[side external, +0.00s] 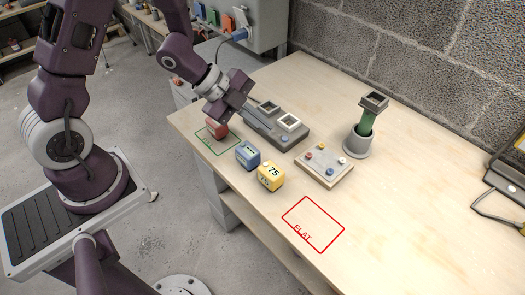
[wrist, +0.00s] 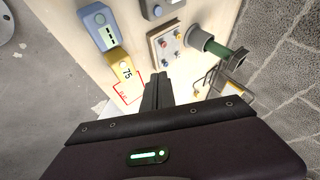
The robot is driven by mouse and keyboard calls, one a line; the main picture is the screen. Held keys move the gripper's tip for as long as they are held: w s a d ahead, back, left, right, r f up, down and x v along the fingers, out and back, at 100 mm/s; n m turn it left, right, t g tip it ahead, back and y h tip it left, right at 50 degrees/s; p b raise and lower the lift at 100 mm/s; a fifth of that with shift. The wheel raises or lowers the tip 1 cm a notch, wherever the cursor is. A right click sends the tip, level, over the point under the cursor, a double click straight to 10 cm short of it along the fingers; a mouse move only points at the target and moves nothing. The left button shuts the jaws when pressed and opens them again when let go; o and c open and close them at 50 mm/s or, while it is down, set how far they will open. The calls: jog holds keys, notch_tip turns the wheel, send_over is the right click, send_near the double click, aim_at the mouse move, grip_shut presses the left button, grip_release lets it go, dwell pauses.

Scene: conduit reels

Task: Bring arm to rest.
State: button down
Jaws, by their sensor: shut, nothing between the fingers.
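My gripper (wrist: 158,78) is shut and empty; its dark fingers lie together in the wrist view. In the side external view my gripper (side external: 230,98) is raised over the left end of the workbench (side external: 420,200), tilted. A red block (side external: 217,129) stands just below it in the picture, at the green outlined zone (side external: 218,143); I cannot tell the exact gap. A blue block (side external: 248,155) and a yellow block (side external: 270,176) marked 75 stand nearer the front edge. Both also show in the wrist view, blue (wrist: 98,26) and yellow (wrist: 121,66).
The red FLAT outline (side external: 313,224) is empty. A block wall (side external: 400,40) rises behind.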

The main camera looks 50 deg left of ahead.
jog(key=s+a+r+n+t+y, duration=0.1)
jog(key=a+r+n+y, duration=0.35)
jog(key=r, duration=0.35)
jog(key=s+a+r+n+t+y, duration=0.1)
jog(key=s+a+r+n+y, duration=0.2)
jog(key=r+n, duration=0.35)
jog(key=s+d+r+n+g+h, duration=0.1)
jog(key=s+d+r+n, duration=0.1)
jog(key=s, duration=0.6)
jog(key=s+d+r+n+g, duration=0.1)
jog(key=s+d+r+n, duration=0.2)
jog(key=s+n, duration=0.2)
jog(key=s, duration=0.3)
jog(key=shift+s+n+g+h, duration=0.25)
jog(key=shift+n+g+h, duration=0.05)
jog(key=shift+h, duration=0.05)
